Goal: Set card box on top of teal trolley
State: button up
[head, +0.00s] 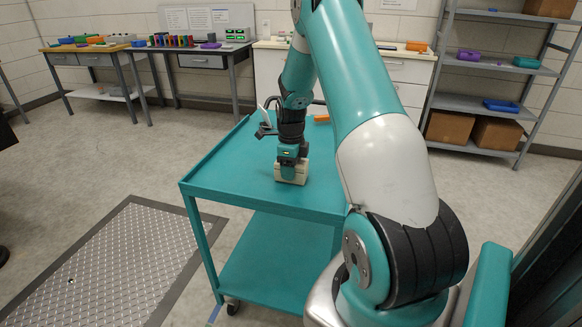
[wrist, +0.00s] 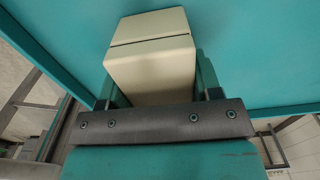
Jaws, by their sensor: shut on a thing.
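The card box (head: 291,174) is a small cream box with a seam near one end. The box's lower end is hidden by the gripper body there.
An orange object (head: 321,118) lies at the trolley's far edge. The trolley top around the box is mostly clear. A floor grating (head: 120,262) is at the left. Workbenches (head: 200,52) and a shelf rack (head: 499,68) stand along the back wall.

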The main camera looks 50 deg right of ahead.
jog(key=shift+f, duration=0.1)
jog(key=o, duration=1)
notch_tip(320, 180, up, 12)
jog(key=w+a+r+n, duration=0.1)
jog(key=a+r+n, duration=0.3)
jog(key=a+n, duration=0.7)
jog(key=s+a+r+n+y, duration=0.1)
jog(key=a+n, duration=0.2)
jog(key=a, duration=0.2)
jog(key=s+a+r+n+t, duration=0.1)
jog(key=s+a+n, duration=0.15)
jog(key=a, duration=0.25)
jog(key=s+a+r+n+y, duration=0.1)
jog(key=a+r+n, duration=0.15)
jog(key=a, duration=0.35)
jog(key=s+a+n+g+y, duration=0.1)
jog(key=s+a+n+y, duration=0.1)
jog(key=s+a+n, duration=1.2)
jog(key=s+n, duration=0.3)
jog(key=n, duration=0.2)
jog(key=shift+a+r+n, duration=0.3)
jog(key=shift+a+r, duration=0.1)
